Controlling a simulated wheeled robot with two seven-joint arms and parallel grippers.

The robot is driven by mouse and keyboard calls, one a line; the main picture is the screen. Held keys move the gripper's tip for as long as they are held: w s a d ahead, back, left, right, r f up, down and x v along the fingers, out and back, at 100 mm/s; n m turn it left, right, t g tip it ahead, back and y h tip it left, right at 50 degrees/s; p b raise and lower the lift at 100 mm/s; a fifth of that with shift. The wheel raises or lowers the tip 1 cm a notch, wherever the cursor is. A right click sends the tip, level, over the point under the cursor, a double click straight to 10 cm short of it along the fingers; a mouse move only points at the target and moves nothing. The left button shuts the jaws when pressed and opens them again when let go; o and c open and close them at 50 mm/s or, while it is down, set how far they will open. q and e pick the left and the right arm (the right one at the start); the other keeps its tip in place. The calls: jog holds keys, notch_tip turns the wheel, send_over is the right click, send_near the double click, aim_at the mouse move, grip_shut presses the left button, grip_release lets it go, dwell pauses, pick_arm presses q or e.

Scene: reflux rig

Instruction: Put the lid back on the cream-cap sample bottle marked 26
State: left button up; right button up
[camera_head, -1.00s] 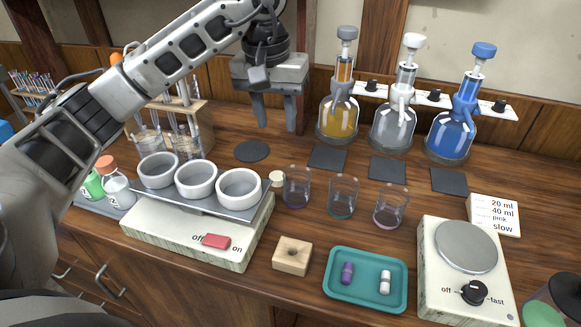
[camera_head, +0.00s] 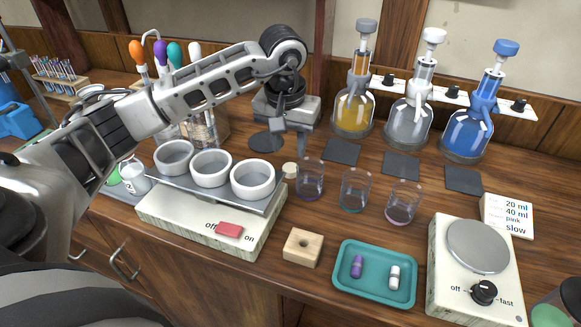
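The small cream lid (camera_head: 290,170) lies on the wooden bench, just right of the rightmost white bowl. My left gripper (camera_head: 289,151) points down just above and behind it, with its two fingers apart and nothing between them. A small white labelled bottle (camera_head: 136,180) stands at the left, partly behind my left arm. Its top is covered by the arm, and its number is too small to read. I cannot make out a bottle marked 26. My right gripper is not in view.
Three white bowls (camera_head: 253,180) sit on a heater (camera_head: 190,222) left of the lid. Glass beakers (camera_head: 311,180) stand close to its right. Flasks (camera_head: 353,112) stand behind. A wooden block (camera_head: 303,247) and teal tray (camera_head: 375,297) are in front.

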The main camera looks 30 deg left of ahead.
aim_at(290, 167)
pick_arm(q)
jog(key=shift+f, duration=0.35)
jog(key=f, duration=0.5)
jog(key=shift+w+f, duration=0.15)
jog(key=shift+w, duration=0.2)
jog(key=c, duration=0.6)
